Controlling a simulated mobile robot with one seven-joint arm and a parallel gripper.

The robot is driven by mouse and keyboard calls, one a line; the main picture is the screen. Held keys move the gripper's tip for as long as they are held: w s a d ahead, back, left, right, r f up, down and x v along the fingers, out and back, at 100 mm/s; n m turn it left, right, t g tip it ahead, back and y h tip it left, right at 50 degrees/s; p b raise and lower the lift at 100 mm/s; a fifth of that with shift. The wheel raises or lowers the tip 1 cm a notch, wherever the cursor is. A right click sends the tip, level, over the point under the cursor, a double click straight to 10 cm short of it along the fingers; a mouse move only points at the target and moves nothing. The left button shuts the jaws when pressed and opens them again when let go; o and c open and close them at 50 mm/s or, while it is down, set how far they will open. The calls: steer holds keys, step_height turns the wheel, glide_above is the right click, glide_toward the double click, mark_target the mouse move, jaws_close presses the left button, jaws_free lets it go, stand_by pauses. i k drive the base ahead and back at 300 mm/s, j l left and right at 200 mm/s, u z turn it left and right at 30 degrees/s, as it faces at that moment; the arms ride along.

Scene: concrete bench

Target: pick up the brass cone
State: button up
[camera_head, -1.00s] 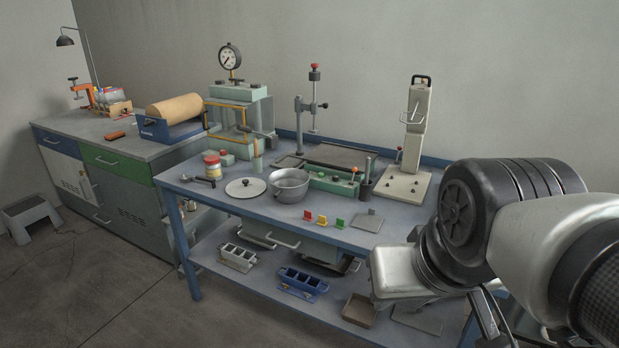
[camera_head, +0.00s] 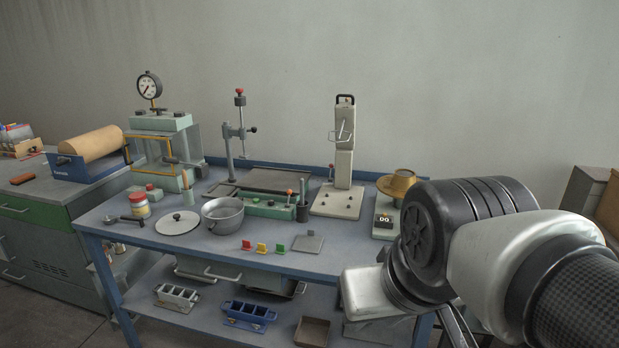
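A brass-coloured round piece (camera_head: 399,182) sits on top of a small pale-green device with a dark display, at the right end of the blue bench. My arm fills the lower right, in front of the bench. No gripper fingers can be made out. Nothing is seen touching the brass piece.
The blue bench (camera_head: 340,262) holds a grey pot (camera_head: 222,217), a round lid (camera_head: 178,223), small coloured tags (camera_head: 262,248), a pale upright press (camera_head: 343,160) and a dial gauge (camera_head: 149,86). Trays stand on the lower shelf.

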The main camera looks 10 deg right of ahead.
mark_target(398, 183)
steer(key=z, duration=0.7)
steer(key=i+j, duration=0.85)
steer(key=i+l+z, duration=0.05)
steer(key=i, duration=0.05)
